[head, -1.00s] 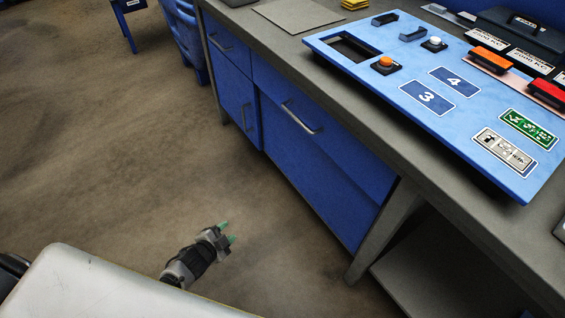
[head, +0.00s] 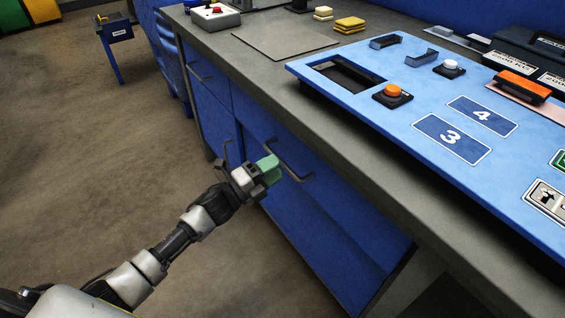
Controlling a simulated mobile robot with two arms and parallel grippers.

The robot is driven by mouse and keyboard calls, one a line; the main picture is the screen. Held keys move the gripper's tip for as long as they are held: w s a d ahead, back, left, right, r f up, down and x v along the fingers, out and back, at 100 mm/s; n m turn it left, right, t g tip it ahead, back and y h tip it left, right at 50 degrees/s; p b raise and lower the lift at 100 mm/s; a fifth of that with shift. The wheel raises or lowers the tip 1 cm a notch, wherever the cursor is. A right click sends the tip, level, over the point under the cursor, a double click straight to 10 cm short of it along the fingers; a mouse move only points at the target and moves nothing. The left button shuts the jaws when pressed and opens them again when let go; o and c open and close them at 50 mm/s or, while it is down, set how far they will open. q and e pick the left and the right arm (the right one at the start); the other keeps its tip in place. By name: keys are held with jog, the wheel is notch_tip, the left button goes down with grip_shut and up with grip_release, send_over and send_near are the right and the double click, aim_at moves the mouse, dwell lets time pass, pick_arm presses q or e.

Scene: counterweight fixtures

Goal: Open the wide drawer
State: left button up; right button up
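The wide drawer (head: 325,183) is a blue front under the grey countertop, with a dark bar handle (head: 293,162). It looks shut, flush with the cabinet. My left gripper (head: 269,169), with green fingertips, is at the left end of this handle in the picture. The fingertips overlap in this view, so I cannot tell how far apart they are or whether they touch the handle. My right gripper is not in view.
A narrower blue drawer (head: 207,80) with its own handle is to the left. On the countertop (head: 225,45) lies a blue panel (head: 400,120) with an orange button (head: 393,91) and a white button (head: 451,65). The floor (head: 110,170) to the left is clear.

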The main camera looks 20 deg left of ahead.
aim_at(282, 160)
pick_arm(q)
jog(key=shift+x, duration=1.7)
grip_shut()
